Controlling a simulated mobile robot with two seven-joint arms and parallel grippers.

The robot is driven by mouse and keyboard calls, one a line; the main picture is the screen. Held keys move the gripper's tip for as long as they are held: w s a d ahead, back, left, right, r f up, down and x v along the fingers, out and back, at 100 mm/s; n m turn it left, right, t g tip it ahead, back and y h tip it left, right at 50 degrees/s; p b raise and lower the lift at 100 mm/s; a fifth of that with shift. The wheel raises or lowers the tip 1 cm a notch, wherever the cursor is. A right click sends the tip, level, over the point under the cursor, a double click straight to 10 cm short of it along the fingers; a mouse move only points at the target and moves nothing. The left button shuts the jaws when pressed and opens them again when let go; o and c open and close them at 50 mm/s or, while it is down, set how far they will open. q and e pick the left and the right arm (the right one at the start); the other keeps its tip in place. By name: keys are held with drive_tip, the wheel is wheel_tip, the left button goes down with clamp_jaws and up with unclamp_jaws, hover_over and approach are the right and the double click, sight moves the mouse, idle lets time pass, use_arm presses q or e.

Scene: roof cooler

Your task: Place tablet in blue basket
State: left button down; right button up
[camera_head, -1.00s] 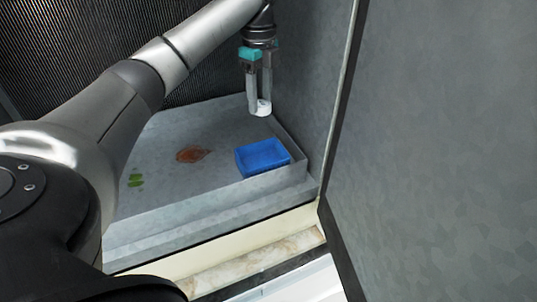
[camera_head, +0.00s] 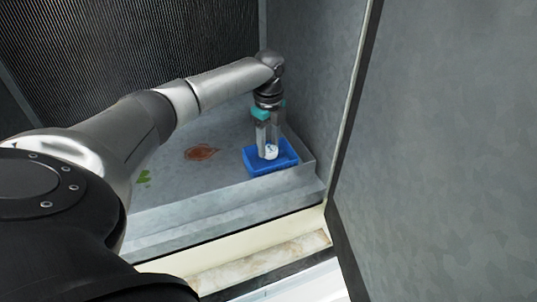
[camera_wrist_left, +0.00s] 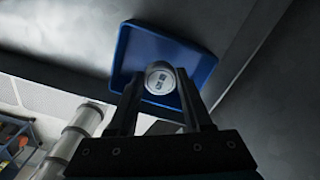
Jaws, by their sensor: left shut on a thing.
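The tablet (camera_head: 271,152) is a small white round disc with dark marks on its face. It also shows in the left wrist view (camera_wrist_left: 160,79), between the fingertips. My left gripper (camera_head: 267,151) is shut on it. The blue basket (camera_head: 256,170) is a shallow open box in the grey tray's right corner; it also shows in the left wrist view (camera_wrist_left: 207,66). The fingertips and tablet are over or inside the basket; whether the tablet touches its floor cannot be told. My right gripper is not in view.
The grey tray (camera_head: 180,190) has a raised rim and holds a reddish-brown stain (camera_head: 201,152) and a green patch (camera_head: 143,178). A grey wall (camera_head: 310,70) stands close on the right of the basket. A ribbed dark panel (camera_head: 130,50) stands at the back.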

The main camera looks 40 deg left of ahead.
sight(268, 148)
use_arm(q)
wheel_tip(268, 148, down, 4)
drive_tip(key=shift+f, duration=0.1)
drive_tip(key=shift+c, duration=1.6)
unclamp_jaws()
wheel_tip(268, 148, up, 12)
drive_tip(key=shift+r, duration=0.15)
